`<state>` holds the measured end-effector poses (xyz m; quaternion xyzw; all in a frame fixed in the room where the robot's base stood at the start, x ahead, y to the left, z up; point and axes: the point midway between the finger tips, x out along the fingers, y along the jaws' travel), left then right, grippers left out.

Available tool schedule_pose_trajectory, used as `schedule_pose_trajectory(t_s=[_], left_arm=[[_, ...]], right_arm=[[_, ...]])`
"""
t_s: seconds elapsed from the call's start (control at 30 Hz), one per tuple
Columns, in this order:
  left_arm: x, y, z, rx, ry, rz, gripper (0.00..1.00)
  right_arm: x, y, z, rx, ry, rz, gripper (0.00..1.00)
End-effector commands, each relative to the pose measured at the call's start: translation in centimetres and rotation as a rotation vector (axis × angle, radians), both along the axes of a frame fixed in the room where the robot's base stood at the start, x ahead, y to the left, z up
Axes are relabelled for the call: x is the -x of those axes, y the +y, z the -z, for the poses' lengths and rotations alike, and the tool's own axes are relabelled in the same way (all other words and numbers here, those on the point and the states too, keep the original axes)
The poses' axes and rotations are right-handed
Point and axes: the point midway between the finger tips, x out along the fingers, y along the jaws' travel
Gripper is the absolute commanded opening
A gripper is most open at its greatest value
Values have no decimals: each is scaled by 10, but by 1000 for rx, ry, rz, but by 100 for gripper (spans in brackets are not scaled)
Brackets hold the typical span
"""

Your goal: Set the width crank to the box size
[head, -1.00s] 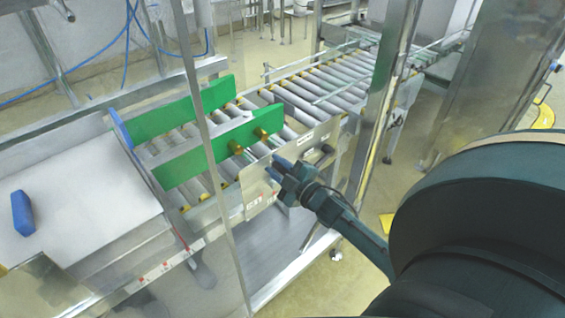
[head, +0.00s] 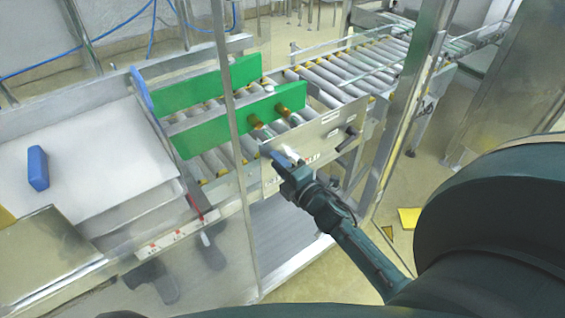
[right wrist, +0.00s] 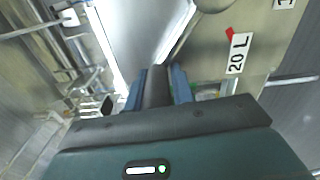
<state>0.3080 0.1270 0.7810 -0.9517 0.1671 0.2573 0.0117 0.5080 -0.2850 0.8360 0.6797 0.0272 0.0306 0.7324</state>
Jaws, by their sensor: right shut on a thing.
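My right gripper (head: 282,160) is at the front side panel (head: 318,138) of the roller conveyor. In the right wrist view its blue fingers (right wrist: 157,82) are shut on the dark width crank handle (right wrist: 155,90), which sits upright between them. In the head view the gripper hides most of the crank. In the wrist view a red pointer (right wrist: 229,31) stands at the upper end of a white "20 L" label (right wrist: 239,54). Another label (right wrist: 284,3) is cut off at the top edge. Two green guide boards (head: 218,133) stand parallel across the rollers. My left gripper is not in view.
A black knob (head: 348,139) is on the panel to the right of my gripper. A metal post (head: 233,130) stands left of it. A white table (head: 90,155) with a blue block (head: 38,168) is at the left. Open floor lies right of the conveyor.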

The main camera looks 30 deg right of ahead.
Motion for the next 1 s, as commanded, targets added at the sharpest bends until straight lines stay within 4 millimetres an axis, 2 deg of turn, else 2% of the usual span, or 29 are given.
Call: schedule_pose_trajectory(t_s=[0.03, 0.1, 0.67, 0.7, 0.93, 1.0], left_arm=[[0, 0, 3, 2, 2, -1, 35], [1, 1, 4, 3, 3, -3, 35], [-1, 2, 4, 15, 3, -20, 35], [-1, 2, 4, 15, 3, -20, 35], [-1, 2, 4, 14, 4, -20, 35], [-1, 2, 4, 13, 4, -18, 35]], right_arm=[[1, -5, 7, 3, 12, 14, 0], [1, -4, 8, 2, 12, 14, 0], [2, -3, 10, -2, 13, 14, 0], [2, -3, 10, -2, 14, 14, 24], [1, -1, 8, -3, 8, 10, 42], [1, 0, 7, -4, 7, 7, 43]])
